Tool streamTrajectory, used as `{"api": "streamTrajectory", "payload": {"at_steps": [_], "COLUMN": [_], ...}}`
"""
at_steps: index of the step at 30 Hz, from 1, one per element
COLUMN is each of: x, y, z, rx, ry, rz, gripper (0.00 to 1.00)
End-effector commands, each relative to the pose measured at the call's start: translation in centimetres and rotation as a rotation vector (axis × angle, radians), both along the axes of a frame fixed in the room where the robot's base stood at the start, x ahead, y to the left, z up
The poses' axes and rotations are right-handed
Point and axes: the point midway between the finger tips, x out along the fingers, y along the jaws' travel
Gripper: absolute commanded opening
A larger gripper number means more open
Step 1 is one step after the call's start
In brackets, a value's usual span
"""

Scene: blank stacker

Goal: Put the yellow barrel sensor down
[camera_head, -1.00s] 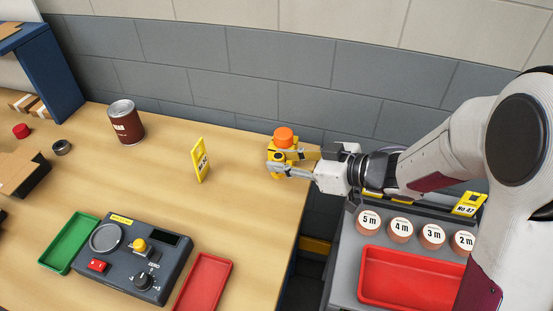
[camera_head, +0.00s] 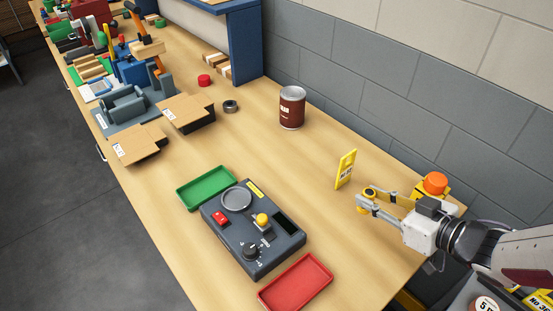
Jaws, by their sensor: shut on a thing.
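The yellow barrel sensor (camera_head: 369,193) is a small yellow cylinder with a dark ring on top. My gripper (camera_head: 366,201) reaches in from the right and is shut on it. The fingers point left and hide part of its side. It is over the right part of the wooden bench, just right of the yellow number card (camera_head: 346,168). I cannot tell whether its underside touches the bench.
An orange-topped yellow unit (camera_head: 435,184) stands behind my gripper at the bench's right end. A dark control box (camera_head: 253,228) lies front left, between a green tray (camera_head: 206,187) and a red tray (camera_head: 295,284). A brown can (camera_head: 292,108) stands farther back. Bare wood lies between.

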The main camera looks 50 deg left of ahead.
Motion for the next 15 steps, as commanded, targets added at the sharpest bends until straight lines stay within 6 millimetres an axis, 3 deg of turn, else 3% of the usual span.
{"api": "streamTrajectory", "payload": {"at_steps": [15], "x": [-2.5], "y": [12.4], "z": [-0.2], "rx": [0.001], "ry": [-0.001], "rz": [0.065], "gripper": [0.00]}}
